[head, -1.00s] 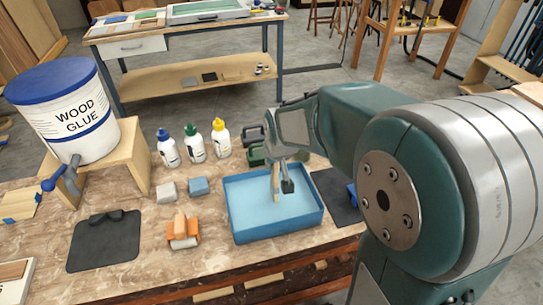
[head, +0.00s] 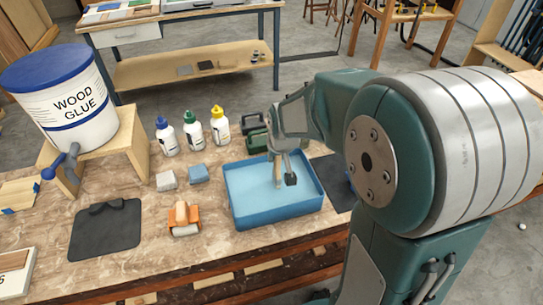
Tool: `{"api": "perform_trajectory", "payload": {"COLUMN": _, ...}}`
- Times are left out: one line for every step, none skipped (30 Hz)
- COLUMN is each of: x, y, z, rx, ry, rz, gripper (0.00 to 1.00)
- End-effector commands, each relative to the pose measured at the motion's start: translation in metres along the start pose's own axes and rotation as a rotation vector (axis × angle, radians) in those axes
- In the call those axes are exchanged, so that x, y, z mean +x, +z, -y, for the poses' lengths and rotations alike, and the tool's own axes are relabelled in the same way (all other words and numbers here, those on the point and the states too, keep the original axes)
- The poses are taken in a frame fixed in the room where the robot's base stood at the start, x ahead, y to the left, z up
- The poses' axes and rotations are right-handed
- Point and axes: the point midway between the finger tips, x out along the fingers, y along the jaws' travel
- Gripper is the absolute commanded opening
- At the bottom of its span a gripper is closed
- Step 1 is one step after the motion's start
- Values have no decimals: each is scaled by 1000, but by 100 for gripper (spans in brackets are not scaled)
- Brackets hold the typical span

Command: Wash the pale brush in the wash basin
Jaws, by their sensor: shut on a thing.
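The blue wash basin (head: 232,205) stands on the bench, with pale blue water showing inside. My gripper (head: 283,177) is over the basin, pointing down, shut on the pale brush (head: 277,172). The brush is a light wooden stick held upright, its lower end down inside the basin. I cannot tell how deep the bristles are in the water.
A black mat (head: 106,228) and an orange holder (head: 185,222) lie left of the basin. Two sponge-like blocks (head: 167,181) and several bottles (head: 193,131) stand behind. A wood glue bucket (head: 68,102) sits on a wooden stand at the left.

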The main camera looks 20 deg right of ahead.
Motion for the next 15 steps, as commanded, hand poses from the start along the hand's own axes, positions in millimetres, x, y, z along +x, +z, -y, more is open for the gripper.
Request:
{"api": "perform_trajectory", "payload": {"x": 0, "y": 0, "z": -5, "rx": 2, "ry": 1, "rz": 0, "gripper": 0}}
{"api": "perform_trajectory", "payload": {"x": 0, "y": 0, "z": -7, "rx": 3, "ry": 1, "rz": 0, "gripper": 0}}
{"api": "perform_trajectory", "payload": {"x": 0, "y": 0, "z": -9, "rx": 2, "ry": 0, "rz": 0, "gripper": 0}}
{"api": "perform_trajectory", "payload": {"x": 0, "y": 0, "z": -11, "rx": 2, "ry": 0, "rz": 0, "gripper": 0}}
{"api": "perform_trajectory", "payload": {"x": 0, "y": 0, "z": -12, "rx": 2, "ry": 0, "rz": -1, "gripper": 0}}
{"api": "perform_trajectory", "payload": {"x": 0, "y": 0, "z": -13, "rx": 1, "ry": 0, "rz": -1, "gripper": 0}}
{"api": "perform_trajectory", "payload": {"x": 0, "y": 0, "z": -13, "rx": 0, "ry": 0, "rz": -1, "gripper": 0}}
{"api": "perform_trajectory", "payload": {"x": 0, "y": 0, "z": -14, "rx": -1, "ry": -1, "rz": -1, "gripper": 0}}
{"api": "perform_trajectory", "payload": {"x": 0, "y": 0, "z": -13, "rx": -1, "ry": -1, "rz": -1, "gripper": 0}}
{"api": "perform_trajectory", "payload": {"x": 0, "y": 0, "z": -13, "rx": -1, "ry": -1, "rz": -1, "gripper": 0}}
{"api": "perform_trajectory", "payload": {"x": 0, "y": 0, "z": -13, "rx": -1, "ry": -1, "rz": -1, "gripper": 0}}
{"api": "perform_trajectory", "payload": {"x": 0, "y": 0, "z": -13, "rx": -1, "ry": 0, "rz": -1, "gripper": 0}}
{"api": "perform_trajectory", "payload": {"x": 0, "y": 0, "z": -13, "rx": -1, "ry": 0, "rz": -1, "gripper": 0}}
{"api": "perform_trajectory", "payload": {"x": 0, "y": 0, "z": -12, "rx": -1, "ry": 0, "rz": -1, "gripper": 0}}
{"api": "perform_trajectory", "payload": {"x": 0, "y": 0, "z": -11, "rx": -1, "ry": 0, "rz": -1, "gripper": 0}}
